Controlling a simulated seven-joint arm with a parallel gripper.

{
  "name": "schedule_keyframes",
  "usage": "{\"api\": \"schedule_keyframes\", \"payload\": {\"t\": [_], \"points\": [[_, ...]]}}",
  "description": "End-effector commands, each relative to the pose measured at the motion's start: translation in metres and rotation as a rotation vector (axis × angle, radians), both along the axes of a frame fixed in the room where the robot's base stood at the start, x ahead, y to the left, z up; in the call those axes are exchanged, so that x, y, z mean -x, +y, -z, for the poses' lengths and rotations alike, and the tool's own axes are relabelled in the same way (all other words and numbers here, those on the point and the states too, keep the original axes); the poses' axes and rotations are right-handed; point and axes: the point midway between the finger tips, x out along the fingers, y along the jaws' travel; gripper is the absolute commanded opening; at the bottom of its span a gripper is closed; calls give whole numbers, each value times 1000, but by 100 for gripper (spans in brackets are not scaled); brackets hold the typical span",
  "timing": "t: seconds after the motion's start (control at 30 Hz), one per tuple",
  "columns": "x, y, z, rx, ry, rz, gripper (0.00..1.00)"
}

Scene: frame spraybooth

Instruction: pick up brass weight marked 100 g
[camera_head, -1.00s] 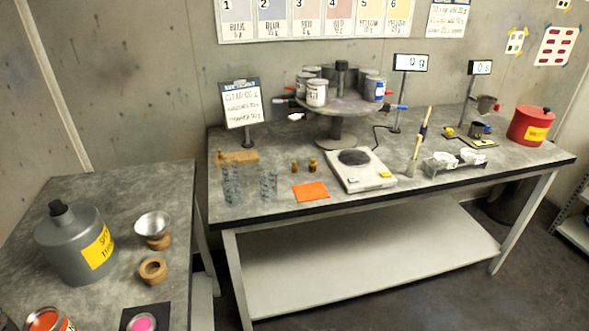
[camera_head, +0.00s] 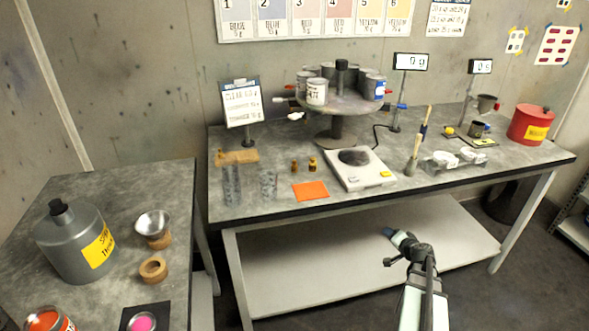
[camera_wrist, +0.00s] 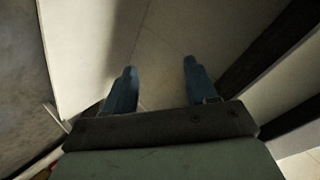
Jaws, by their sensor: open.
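Two small brass weights stand upright side by side on the grey table, behind the orange card; the left one (camera_head: 295,165) and the right one (camera_head: 312,164) look much alike. Their markings are too small to read, so I cannot tell which is the 100 g. My gripper (camera_head: 391,236) is in front of the table, low over the lower shelf in the picture, well apart from the weights. In the wrist view its two blue fingers (camera_wrist: 158,78) are spread with nothing between them. No weight shows in the wrist view.
Near the weights are the orange card (camera_head: 311,191), a white scale (camera_head: 360,170), clear cups (camera_head: 232,185) and a wooden block (camera_head: 237,157). A turntable (camera_head: 337,104) with cans stands behind. The table's front edge (camera_head: 400,192) lies between my gripper and the weights.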

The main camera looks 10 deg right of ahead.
Motion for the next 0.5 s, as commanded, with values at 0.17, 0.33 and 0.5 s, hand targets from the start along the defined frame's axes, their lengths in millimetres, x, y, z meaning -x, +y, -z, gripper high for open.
{"api": "schedule_keyframes", "payload": {"t": [0.17, 0.33, 0.5], "points": [[9, -102, -81, 52, -169, 194, 57], [13, -154, -153, 101, -284, 263, 57], [-14, -147, -216, 152, -348, 164, 57]]}}
